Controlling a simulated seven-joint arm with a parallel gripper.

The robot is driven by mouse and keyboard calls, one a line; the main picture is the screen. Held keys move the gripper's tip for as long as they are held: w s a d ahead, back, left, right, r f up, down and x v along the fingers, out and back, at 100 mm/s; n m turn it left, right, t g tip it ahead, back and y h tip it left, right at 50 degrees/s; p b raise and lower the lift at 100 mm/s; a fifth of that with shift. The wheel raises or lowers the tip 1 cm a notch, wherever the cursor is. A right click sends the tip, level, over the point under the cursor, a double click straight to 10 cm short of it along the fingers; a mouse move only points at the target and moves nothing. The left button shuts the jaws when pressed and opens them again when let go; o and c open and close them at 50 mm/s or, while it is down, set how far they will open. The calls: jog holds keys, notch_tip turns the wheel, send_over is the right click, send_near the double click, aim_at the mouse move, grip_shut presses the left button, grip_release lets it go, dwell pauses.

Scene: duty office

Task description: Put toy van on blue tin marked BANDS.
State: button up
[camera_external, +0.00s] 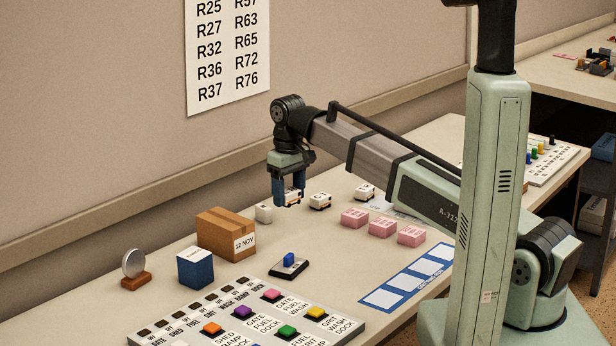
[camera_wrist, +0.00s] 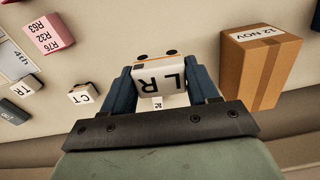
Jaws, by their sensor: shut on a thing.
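A white toy van (camera_external: 293,197) with an orange stripe is between the fingers of my gripper (camera_external: 288,193). In the wrist view the van's roof (camera_wrist: 160,85) reads LR, and both dark blue fingers of my gripper (camera_wrist: 162,90) press its sides. It looks much larger than the other vans there and seems held above the table. The blue tin (camera_external: 195,270) stands on the table in front of the cardboard box, left of my gripper.
The cardboard box (camera_external: 227,234) and a small white block (camera_external: 264,213) stand between my gripper and the tin. Two other vans (camera_external: 320,201) (camera_external: 365,192) and pink blocks (camera_external: 382,227) lie to the right. A round silver item (camera_external: 134,263) stands left; a button panel (camera_external: 245,318) lies in front.

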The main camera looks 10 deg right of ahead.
jog(key=s+a+r+n, duration=0.3)
jog(key=s+a+r, duration=0.1)
jog(key=s+a, duration=1)
notch_tip(320, 180, up, 4)
jog(key=m, duration=0.2)
send_over(194, 253)
jog(key=shift+s+f, duration=0.1)
jog(key=shift+f, duration=4.85)
jog(key=shift+f, duration=0.15)
jog(key=o, duration=1)
jog(key=shift+o, duration=0.2)
notch_tip(194, 253, up, 12)
